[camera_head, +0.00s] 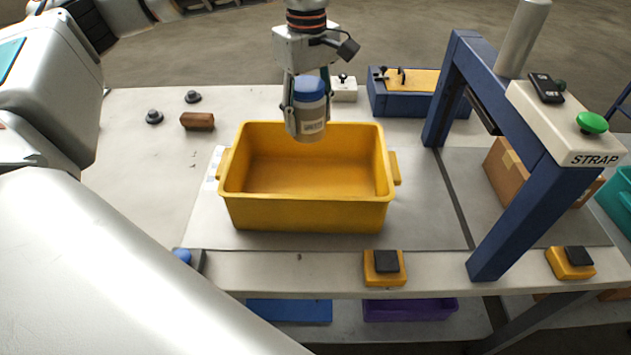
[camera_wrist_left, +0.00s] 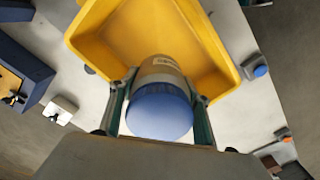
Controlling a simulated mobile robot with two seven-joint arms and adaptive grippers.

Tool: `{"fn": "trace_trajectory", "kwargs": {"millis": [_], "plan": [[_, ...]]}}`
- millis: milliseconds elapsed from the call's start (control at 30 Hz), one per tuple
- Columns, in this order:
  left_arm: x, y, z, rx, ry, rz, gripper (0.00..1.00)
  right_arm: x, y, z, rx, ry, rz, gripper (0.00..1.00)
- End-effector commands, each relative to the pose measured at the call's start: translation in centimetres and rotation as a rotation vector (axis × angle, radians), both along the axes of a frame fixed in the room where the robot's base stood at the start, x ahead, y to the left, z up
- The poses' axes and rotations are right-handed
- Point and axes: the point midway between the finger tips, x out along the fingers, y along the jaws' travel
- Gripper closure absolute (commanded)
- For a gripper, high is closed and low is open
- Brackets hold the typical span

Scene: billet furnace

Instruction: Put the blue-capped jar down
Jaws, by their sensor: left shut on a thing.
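The blue-capped jar (camera_head: 309,107) is grey-beige with a pale label and a blue lid, and is upright. My left gripper (camera_head: 308,104) is shut on it, with one finger on each side. The jar hangs over the back edge of the yellow bin (camera_head: 305,217) in the head view. In the left wrist view the jar's cap (camera_wrist_left: 160,112) is between the fingers, with the empty yellow bin (camera_wrist_left: 150,35) beyond it. The gap between the jar and the surface below is hard to judge. My right gripper is not in view.
A blue strapping frame (camera_head: 494,224) with a green button (camera_head: 592,122) stands at the right, with a cardboard box (camera_head: 507,172) under it. A brown block (camera_head: 198,121) and two grey knobs lie at the left. The table's left part is mostly clear.

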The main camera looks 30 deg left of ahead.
Motion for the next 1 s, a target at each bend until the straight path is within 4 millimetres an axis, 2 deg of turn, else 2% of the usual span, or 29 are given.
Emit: {"fn": "trace_trajectory", "kwargs": {"millis": [33, 300, 500, 767, 1000], "plan": [[-0.1, 0.0, -1.4, -0.001, 0.006, -0.002, 0.79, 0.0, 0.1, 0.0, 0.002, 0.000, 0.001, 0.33], [-0.1, 0.0, -7.9, -0.001, 0.005, -0.002, 0.79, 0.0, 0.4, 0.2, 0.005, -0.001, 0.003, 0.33], [-0.1, 0.0, -11.8, -0.001, 0.003, 0.000, 0.79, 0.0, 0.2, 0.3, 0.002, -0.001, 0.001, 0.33], [0.0, 0.0, -13.7, -0.001, 0.000, -0.001, 0.79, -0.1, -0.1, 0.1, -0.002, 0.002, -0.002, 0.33], [-0.1, 0.0, -16.8, -0.001, 0.004, -0.001, 0.79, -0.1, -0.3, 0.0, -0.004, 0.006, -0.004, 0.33]]}}
